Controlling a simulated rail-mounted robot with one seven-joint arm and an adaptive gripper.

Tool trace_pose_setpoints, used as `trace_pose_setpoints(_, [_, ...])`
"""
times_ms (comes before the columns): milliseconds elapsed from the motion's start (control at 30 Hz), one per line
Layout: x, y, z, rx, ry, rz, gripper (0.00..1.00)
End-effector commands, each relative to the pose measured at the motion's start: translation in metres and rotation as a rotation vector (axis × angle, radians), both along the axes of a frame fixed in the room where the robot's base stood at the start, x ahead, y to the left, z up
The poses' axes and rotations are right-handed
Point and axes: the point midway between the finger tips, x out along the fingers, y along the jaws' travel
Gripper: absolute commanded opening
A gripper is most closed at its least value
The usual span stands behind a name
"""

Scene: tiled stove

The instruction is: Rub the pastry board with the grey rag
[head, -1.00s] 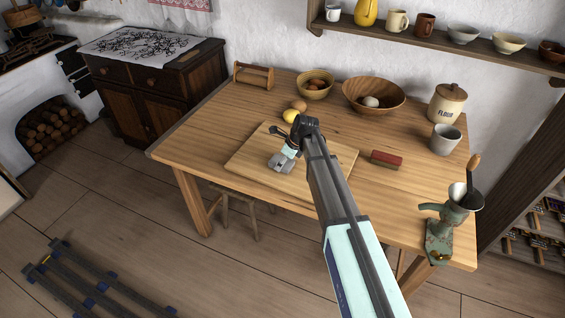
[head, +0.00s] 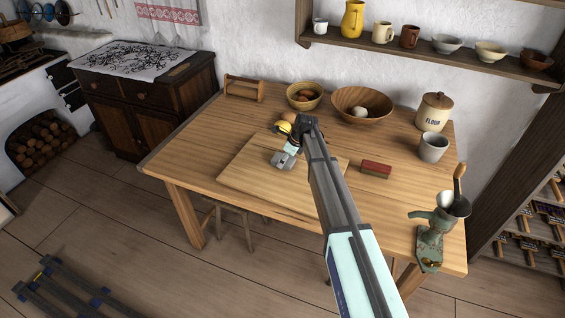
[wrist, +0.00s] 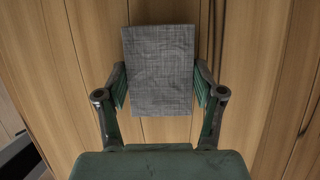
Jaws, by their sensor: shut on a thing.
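The pastry board (head: 250,178) is a pale wooden board lying flat on the table. My gripper (head: 287,157) is over its back part and points down. The grey rag (wrist: 158,70) is a flat woven rectangle between my two fingers in the wrist view, and my gripper is shut on it. In the head view the rag (head: 281,162) is a small grey patch under my gripper. I cannot tell whether it touches the board. My forearm hides the right part of the board.
A lemon (head: 282,128) lies close behind my gripper. A brush (head: 376,167) lies right of the board. Two bowls (head: 304,96) (head: 361,103), a flour jar (head: 434,112), a grey cup (head: 433,147) and a grinder (head: 431,235) stand on the table (head: 190,150). The board's left part is clear.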

Motion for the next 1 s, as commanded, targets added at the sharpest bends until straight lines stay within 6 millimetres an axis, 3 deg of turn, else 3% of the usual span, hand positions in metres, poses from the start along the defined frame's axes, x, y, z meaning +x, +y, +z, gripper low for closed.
trace_pose_setpoints(533, [0.048,-0.015,0.0,-0.001,0.001,0.001,0.35])
trace_pose_setpoints(600, [0.046,-0.016,0.006,-0.001,0.001,0.001,0.35])
trace_pose_setpoints(667, [0.045,-0.016,0.025,0.0,-0.002,0.001,0.35])
trace_pose_setpoints(1000, [0.046,-0.018,0.053,0.0,0.0,-0.001,0.35])
